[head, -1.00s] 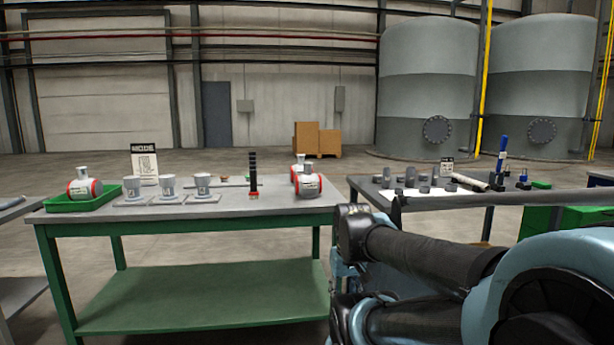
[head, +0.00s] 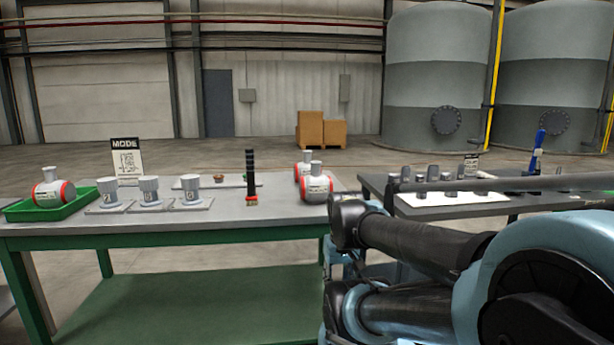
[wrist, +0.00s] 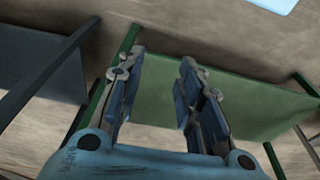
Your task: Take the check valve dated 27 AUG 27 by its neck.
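Two white check valves with red bands and upright necks stand together at the right end of the near table: a front one (head: 317,187) and one partly hidden behind it (head: 300,171). Another such valve (head: 52,193) lies in a green tray (head: 25,212) at the left end. Their labels are too small for me to read the dates. My gripper (wrist: 157,95) is open and empty in the wrist view, with no valve near its fingers. In the head view my arm is at the lower right and the fingers cannot be made out.
The grey-topped table (head: 240,226) also holds several grey cups (head: 149,191), a black upright tool (head: 251,178) and a sign (head: 127,158). A second table (head: 465,212) with several small parts stands to the right. The table's front middle is clear.

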